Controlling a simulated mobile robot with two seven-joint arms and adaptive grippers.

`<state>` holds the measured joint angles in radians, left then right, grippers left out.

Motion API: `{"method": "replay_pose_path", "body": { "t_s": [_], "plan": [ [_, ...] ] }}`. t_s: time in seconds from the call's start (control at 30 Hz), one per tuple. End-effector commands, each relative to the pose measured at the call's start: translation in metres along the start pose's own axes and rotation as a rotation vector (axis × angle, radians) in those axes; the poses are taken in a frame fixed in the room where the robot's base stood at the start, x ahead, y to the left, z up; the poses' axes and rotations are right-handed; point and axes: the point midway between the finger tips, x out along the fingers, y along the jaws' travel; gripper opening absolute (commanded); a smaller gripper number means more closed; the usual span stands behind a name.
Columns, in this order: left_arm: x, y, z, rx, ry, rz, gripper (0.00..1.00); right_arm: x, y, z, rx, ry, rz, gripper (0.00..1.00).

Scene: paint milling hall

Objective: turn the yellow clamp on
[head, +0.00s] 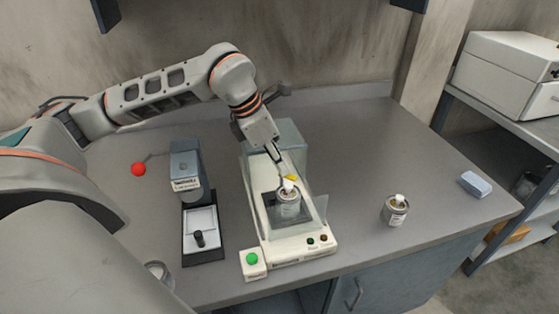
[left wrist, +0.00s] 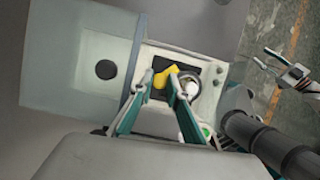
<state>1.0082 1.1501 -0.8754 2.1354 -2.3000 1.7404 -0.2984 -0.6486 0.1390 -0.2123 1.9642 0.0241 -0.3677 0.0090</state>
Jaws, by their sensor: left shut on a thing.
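The yellow clamp (head: 291,178) is a small bright lever beside a paint can (head: 289,203) on the plate of the white machine (head: 255,215). In the left wrist view the clamp (left wrist: 165,75) sits between my fingertips, and part of it is hidden by them. My left gripper (head: 279,165) reaches down from behind and is shut on the clamp; it also shows in the left wrist view (left wrist: 161,79). The can (left wrist: 189,88) is just right of the fingers there. My right gripper (left wrist: 262,56) shows small at the right of that view, its fingers apart and empty.
A clear cover (head: 290,145) stands behind the can. A green button box (head: 253,261) is at the machine's front. A grey device (head: 188,170) and a red knob (head: 138,169) are left. A second can (head: 395,211) and blue block (head: 475,184) are right, with free bench between.

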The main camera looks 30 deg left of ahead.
Motion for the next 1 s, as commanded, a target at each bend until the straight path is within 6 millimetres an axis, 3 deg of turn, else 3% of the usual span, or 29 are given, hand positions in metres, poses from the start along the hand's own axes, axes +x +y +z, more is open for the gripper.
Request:
{"method": "replay_pose_path", "body": {
  "t_s": [0.5, 0.8, 1.0],
  "plan": [
    [-0.003, 0.003, 0.002, 0.444, 0.001, -0.188, 0.00, -0.020, 0.005, -0.032, -0.002, 0.004, 0.001, 0.40],
    [-0.001, 0.004, 0.003, 0.653, 0.000, -0.271, 0.00, -0.025, 0.020, -0.010, -0.003, -0.055, 0.026, 0.40],
    [0.000, 0.005, 0.002, 0.739, 0.001, -0.306, 0.00, -0.026, 0.020, -0.008, 0.002, -0.063, 0.029, 0.40]
  ]
}}
